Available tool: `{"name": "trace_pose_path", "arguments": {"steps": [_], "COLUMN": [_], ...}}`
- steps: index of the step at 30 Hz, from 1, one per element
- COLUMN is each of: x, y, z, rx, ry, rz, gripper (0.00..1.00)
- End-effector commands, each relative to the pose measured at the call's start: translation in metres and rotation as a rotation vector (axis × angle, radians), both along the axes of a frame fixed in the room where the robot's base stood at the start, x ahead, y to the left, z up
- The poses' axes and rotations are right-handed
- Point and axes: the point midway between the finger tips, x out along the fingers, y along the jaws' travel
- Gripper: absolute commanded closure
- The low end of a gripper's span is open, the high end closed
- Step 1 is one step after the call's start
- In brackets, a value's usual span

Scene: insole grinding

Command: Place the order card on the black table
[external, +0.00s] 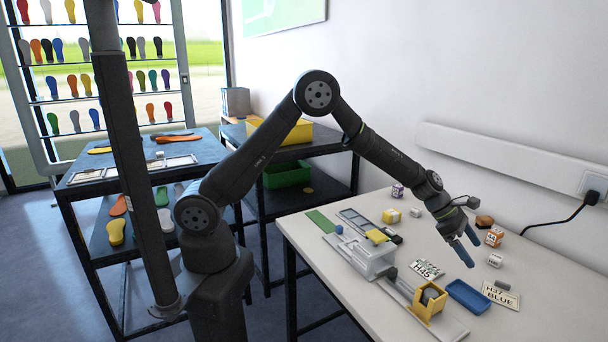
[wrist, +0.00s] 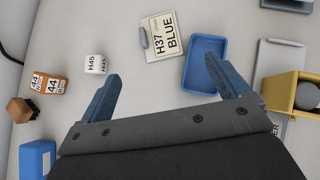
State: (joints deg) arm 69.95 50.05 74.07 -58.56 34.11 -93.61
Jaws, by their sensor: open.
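An order card (external: 500,294) reading "H37 BLUE" lies flat near the right edge of the white table. It also shows in the wrist view (wrist: 165,42), top middle, beyond my fingertips. Another card (external: 427,270), marked "H45", lies on the same table, left of my gripper. My gripper (external: 468,251) is open and empty above the table, pointing down; in the wrist view its blue fingers (wrist: 163,72) are spread apart. A black table (external: 205,144) with insoles and trays stands at the left.
A blue tray (wrist: 206,62) lies beside the H37 card, partly behind my right finger. A grey piece (wrist: 143,37) touches the card's edge. Small labelled blocks (wrist: 96,64) lie left. The yellow-housed grinder (external: 428,300) is close by.

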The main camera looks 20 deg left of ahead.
Motion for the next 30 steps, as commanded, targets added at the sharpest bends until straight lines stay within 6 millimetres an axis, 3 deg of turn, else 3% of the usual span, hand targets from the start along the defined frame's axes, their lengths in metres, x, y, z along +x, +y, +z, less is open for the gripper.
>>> {"name": "trace_pose_path", "arguments": {"steps": [5, 11, 13, 30], "x": [0.001, 0.005, 0.004, -0.023], "y": [0.003, 0.023, 0.024, -0.044], "z": [0.004, 0.031, 0.03, -0.039], "rx": [-0.004, -0.029, -0.031, -0.032], "ry": [0.001, 0.011, 0.013, 0.012], "rz": [0.001, 0.0, -0.001, -0.003], "gripper": [0.07, 0.07, 0.07, 0.07]}}
